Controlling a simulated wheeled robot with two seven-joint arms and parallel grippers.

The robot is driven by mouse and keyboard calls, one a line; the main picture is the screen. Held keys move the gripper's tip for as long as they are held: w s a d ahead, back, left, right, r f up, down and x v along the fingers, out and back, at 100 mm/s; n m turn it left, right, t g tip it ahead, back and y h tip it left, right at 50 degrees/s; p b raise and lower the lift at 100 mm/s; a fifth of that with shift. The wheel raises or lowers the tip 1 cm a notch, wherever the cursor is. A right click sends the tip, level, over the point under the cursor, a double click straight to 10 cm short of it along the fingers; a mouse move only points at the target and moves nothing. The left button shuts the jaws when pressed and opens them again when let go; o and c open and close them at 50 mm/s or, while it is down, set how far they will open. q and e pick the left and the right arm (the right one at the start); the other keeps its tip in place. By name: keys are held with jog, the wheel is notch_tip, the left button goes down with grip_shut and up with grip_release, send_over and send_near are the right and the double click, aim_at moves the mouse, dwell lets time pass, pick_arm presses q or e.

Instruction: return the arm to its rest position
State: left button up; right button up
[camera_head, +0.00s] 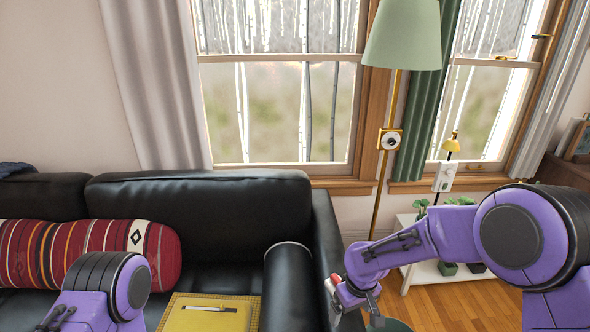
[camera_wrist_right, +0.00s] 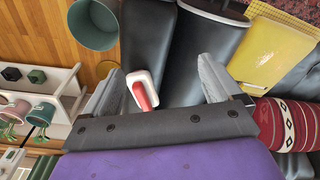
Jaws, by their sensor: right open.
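My right arm, purple, reaches in from the right in the head view, its wrist low beside the black sofa's armrest (camera_head: 292,290). My right gripper (camera_wrist_right: 160,68) is open in the wrist view, its two grey fingers wide apart. A small white and red object (camera_wrist_right: 143,92) shows between the fingers, nearer the left one; it also shows at the armrest's edge in the head view (camera_head: 333,284). I cannot tell whether it touches a finger. Part of my left arm shows at the lower left of the head view; its gripper is out of view.
A yellow folder (camera_head: 209,313) with a pen on it and a striped red bolster (camera_head: 88,250) lie on the sofa. A grey-green bin (camera_wrist_right: 93,25) stands on the wooden floor beside the armrest. A floor lamp (camera_head: 403,35) and a white plant shelf (camera_head: 425,272) stand behind my right arm.

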jog(key=f+m+t, duration=0.1)
jog(key=f+m, duration=0.1)
jog(key=d+f+m+t+y, duration=0.1)
jog(key=f+m+t, duration=0.1)
jog(key=s+f+m+t, duration=0.1)
jog(key=f+m+t, duration=0.1)
jog(key=shift+d+f, duration=0.25)
jog(key=shift+f, duration=0.15)
pick_arm(q)
jog(key=shift+w+f, duration=0.1)
jog(key=shift+w, duration=0.25)
pick_arm(e)
jog(key=s+d+f+m+g+h, duration=0.1)
jog(key=s+d+f, duration=0.2)
jog(key=s, duration=0.6)
jog(key=s+d+f+m+h, duration=0.2)
jog(key=s+d, duration=0.4)
jog(key=s, duration=0.4)
jog(key=s+d+f+m+g+h, duration=0.1)
jog(key=s+d+f+m, duration=0.1)
jog(key=s+d, duration=0.3)
jog(key=s+f, duration=0.1)
jog(key=s, duration=0.3)
jog(key=shift+s+d+f+g+h, duration=0.3)
jog(key=shift+d+f+h, duration=0.05)
jog(key=shift+h, duration=0.05)
